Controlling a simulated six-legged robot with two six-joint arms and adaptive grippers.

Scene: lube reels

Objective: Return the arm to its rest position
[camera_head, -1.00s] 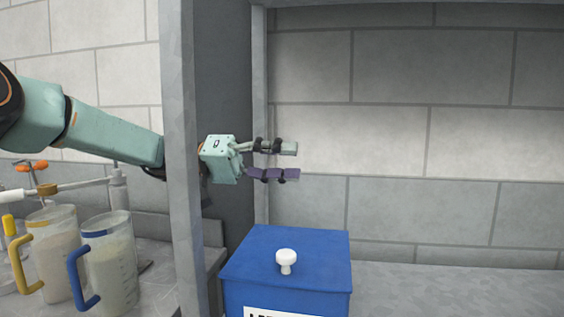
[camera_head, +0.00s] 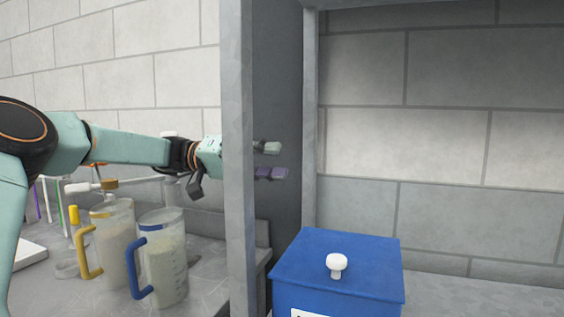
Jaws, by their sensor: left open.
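My left arm comes in from the left at mid height, in front of the light block wall. My left gripper (camera_head: 269,160) is open and empty. The grey upright post (camera_head: 239,130) hides part of it, and its two fingertips show to the right of the post, one above the other. The gripper is above and to the left of the blue box, apart from it. My right gripper is not in view.
A blue box (camera_head: 300,262) with a white knob (camera_head: 337,265) stands at the lower right. Two measuring jugs, one yellow-handled (camera_head: 118,240) and one blue-handled (camera_head: 166,262), stand on the counter below my arm. The grey post is close to my gripper.

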